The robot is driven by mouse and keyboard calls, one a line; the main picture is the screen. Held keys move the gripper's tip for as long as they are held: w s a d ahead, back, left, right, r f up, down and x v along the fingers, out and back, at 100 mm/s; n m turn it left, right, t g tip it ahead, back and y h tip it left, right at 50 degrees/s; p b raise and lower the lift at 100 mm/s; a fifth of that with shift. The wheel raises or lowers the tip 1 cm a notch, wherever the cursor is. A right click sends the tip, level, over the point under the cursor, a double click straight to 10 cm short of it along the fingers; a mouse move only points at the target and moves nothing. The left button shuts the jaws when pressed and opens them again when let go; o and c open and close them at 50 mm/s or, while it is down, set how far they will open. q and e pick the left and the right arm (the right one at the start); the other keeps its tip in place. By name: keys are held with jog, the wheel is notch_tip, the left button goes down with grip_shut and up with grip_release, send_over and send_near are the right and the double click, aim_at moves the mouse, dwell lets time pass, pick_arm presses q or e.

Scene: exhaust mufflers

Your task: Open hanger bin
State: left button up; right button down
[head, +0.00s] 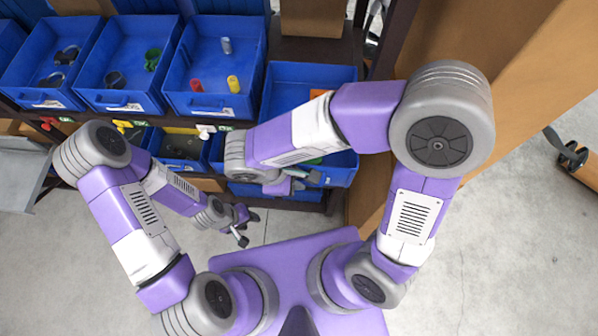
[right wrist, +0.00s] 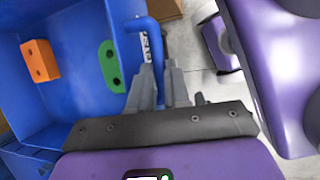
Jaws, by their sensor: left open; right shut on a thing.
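The blue hanger bin (head: 340,172) is partly covered by my right forearm in the head view. It also shows in the right wrist view (right wrist: 75,85), holding an orange hanger (right wrist: 40,60) and a green hanger (right wrist: 112,66). Its blue handle (right wrist: 152,38) is on the outside of its front wall. My right gripper (right wrist: 160,78) is shut on the handle's end; in the head view this gripper (head: 302,178) is at the bin's front, grip partly hidden. My left gripper (head: 246,226) is open and empty, left of and in front of the bin.
Several blue bins (head: 122,102) with small parts stand on the rack to the left. Lower bins (head: 182,166) sit under them. A brown panel (head: 375,185) stands close to the right. Grey floor (head: 90,250) is clear in front.

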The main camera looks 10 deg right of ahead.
jog(key=shift+r, duration=0.1)
jog(key=c, duration=1.4)
grip_release()
jog(key=v, duration=0.7)
jog(key=shift+a+r, duration=0.15)
jog(key=shift+r, duration=0.15)
